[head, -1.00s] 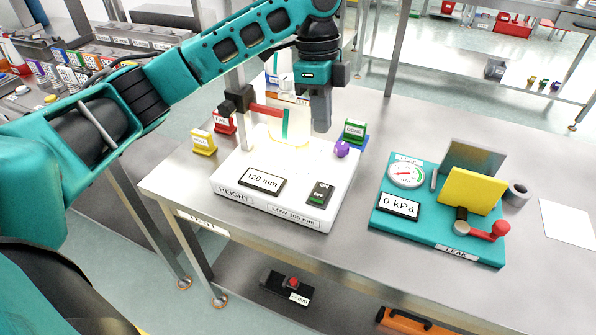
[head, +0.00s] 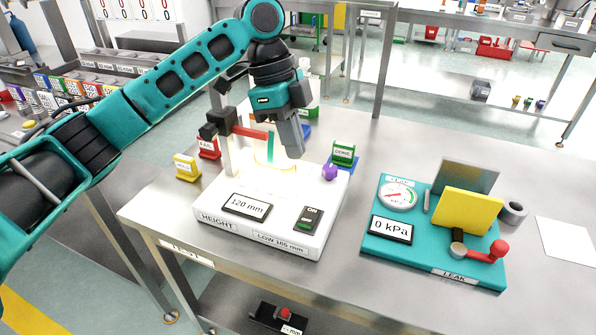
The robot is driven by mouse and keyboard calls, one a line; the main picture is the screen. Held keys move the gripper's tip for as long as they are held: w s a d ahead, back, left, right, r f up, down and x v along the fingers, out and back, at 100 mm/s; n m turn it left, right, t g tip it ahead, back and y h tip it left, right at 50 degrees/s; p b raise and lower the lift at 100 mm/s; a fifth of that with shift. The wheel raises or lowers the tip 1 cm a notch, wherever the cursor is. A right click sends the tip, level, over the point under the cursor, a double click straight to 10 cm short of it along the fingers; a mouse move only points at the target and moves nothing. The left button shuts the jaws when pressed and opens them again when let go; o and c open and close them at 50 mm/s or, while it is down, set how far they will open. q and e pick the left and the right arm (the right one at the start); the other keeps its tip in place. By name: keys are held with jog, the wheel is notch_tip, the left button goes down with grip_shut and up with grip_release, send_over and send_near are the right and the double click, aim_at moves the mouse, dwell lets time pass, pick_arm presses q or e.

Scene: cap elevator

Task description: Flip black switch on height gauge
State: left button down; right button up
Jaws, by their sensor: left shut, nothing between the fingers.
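The white height gauge (head: 330,215) stands on the metal table, with a display (head: 246,206) reading 120 mm. Its black switch (head: 309,219) is on the top face near the front right, with an ON label at its far end and a green patch at its near end. My left gripper (head: 294,152) is shut and empty. It hangs tilted above the back of the gauge, behind the switch and apart from it. It partly hides the glowing pale piece (head: 265,153) under the gauge's red arm (head: 250,133). My right gripper is not in view.
A purple piece (head: 329,172) is at the gauge's right rear, near a green DONE holder (head: 344,153). Yellow (head: 187,168) and red (head: 208,148) holders stand left. The teal leak tester (head: 377,244) stands right. The space above the switch is clear.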

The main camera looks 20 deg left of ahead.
pick_arm(q)
jog(key=b, duration=0.1)
send_over(308, 219)
jog(key=f, duration=1.1)
jog(key=shift+w+a+f, duration=0.1)
jog(key=shift+w+a, duration=0.05)
jog(key=shift+a, duration=0.25)
jog(key=shift+f, duration=0.75)
jog(key=shift+s+a+f+t, duration=0.1)
jog(key=shift+s+f+t, duration=0.1)
jog(key=shift+s+t, duration=0.15)
jog(key=shift+s+f+t+p, duration=0.1)
jog(key=shift+f+t+p, duration=0.1)
jog(key=shift+t+p, duration=0.1)
jog(key=shift+w, duration=0.2)
